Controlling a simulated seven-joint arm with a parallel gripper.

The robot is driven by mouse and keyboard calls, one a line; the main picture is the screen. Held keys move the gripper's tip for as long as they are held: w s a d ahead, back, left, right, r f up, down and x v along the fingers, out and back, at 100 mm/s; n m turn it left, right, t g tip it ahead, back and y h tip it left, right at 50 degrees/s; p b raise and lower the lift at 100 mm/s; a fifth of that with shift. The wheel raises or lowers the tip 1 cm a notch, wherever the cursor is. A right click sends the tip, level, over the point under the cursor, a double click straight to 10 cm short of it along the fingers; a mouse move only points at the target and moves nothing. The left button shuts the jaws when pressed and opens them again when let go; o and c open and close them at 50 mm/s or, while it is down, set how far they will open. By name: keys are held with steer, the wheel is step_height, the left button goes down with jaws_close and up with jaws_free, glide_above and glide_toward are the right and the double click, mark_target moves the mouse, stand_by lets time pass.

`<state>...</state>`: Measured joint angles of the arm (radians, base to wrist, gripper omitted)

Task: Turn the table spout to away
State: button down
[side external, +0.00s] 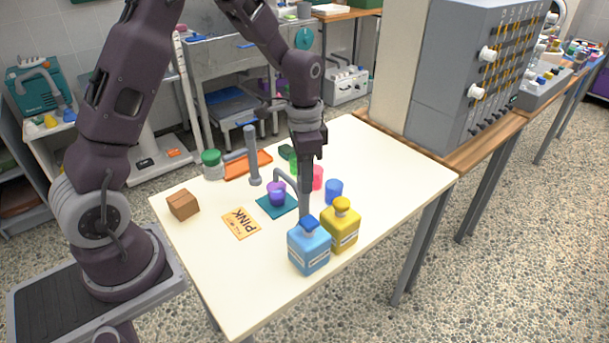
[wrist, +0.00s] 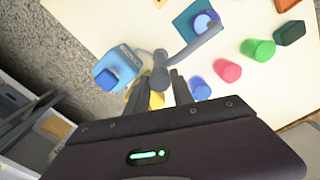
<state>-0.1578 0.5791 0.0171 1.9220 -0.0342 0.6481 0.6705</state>
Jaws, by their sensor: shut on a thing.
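The grey table spout (side external: 290,178) has an upright post and a bent pipe. In the wrist view the pipe (wrist: 195,47) runs up and right from a round grey top, and its end is over the purple cup (wrist: 205,20). That cup (side external: 277,196) stands on a teal mat (side external: 264,208). My gripper (side external: 305,180) is above the post, pointing down. In the wrist view its dark fingers (wrist: 158,88) are on either side of the spout's grey top, shut on it. The exact contact is partly hidden by the fingers.
Blue (side external: 309,250) and yellow (side external: 342,228) bottles stand close in front of the post. Blue (side external: 334,190), pink (side external: 317,178) and green cups are behind it. The table's right side is clear.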

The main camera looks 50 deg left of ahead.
steer(key=shift+n, duration=0.4)
stand_by(0.4)
steer(key=n, duration=1.2)
steer(key=shift+n, duration=2.7)
steer(key=c, duration=1.1)
jaws_free()
steer(key=shift+r, duration=0.1)
